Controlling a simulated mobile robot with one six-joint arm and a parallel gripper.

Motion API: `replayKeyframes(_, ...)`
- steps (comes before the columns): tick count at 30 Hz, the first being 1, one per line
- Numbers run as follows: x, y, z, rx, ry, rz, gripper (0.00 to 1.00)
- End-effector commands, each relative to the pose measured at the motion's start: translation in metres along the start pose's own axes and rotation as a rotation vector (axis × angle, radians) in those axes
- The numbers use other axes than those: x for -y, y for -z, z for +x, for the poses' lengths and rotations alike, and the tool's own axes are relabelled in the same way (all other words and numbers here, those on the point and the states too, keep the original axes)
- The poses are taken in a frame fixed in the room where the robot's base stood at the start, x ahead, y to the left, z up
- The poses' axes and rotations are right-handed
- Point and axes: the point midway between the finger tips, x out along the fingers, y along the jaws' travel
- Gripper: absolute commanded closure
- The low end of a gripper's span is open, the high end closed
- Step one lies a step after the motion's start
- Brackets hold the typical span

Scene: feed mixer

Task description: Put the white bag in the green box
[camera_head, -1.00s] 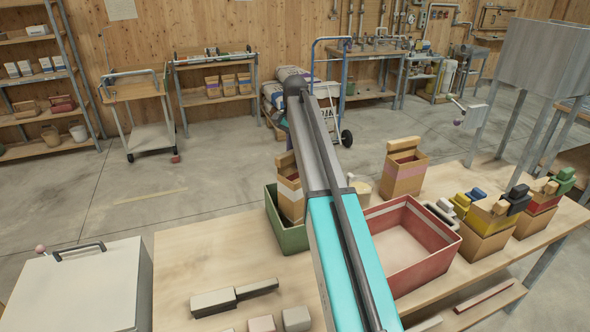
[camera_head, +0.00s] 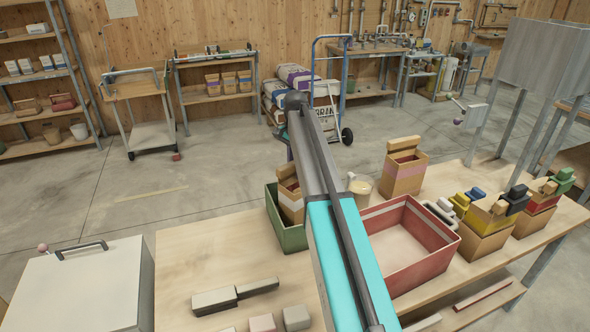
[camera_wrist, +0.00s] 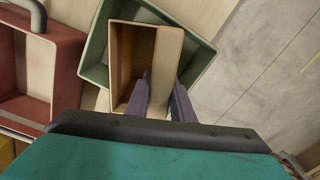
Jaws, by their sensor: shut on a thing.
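The white bag is a tan, box-like bag with a pale band (camera_head: 291,203). It stands upright at the green box (camera_head: 290,238), left of the red tray, with its lower part within the box's outline. In the wrist view the bag's open top (camera_wrist: 133,55) overlaps the green box (camera_wrist: 95,50). I cannot tell whether its base touches the box floor. My gripper (camera_wrist: 162,82) has its two purple fingers shut on the bag's cream upright flap. In the head view my arm hides the gripper and part of the box.
A red tray (camera_head: 440,262) stands right of the green box. Another tan bag (camera_head: 403,172) with a pink band and a small cream container (camera_head: 360,187) stand behind it. Several bags with coloured tops are at right. A scoop-like block (camera_head: 214,300) lies in front.

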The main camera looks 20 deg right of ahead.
Motion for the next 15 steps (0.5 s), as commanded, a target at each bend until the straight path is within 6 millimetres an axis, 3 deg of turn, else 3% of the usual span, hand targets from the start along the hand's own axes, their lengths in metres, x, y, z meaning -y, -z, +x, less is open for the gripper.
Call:
replayKeyframes(2, -0.0002, 0.0001, 0.0021, 0.000, 0.000, 0.000, 1.00)
replayKeyframes(3, -0.0001, 0.0002, 0.0019, 0.000, 0.000, 0.000, 0.74)
replayKeyframes(6, -0.0002, 0.0003, 0.0017, 0.000, 0.000, 0.000, 0.60)
replayKeyframes(15, -0.0003, 0.0005, 0.0011, 0.000, 0.000, 0.001, 0.60)
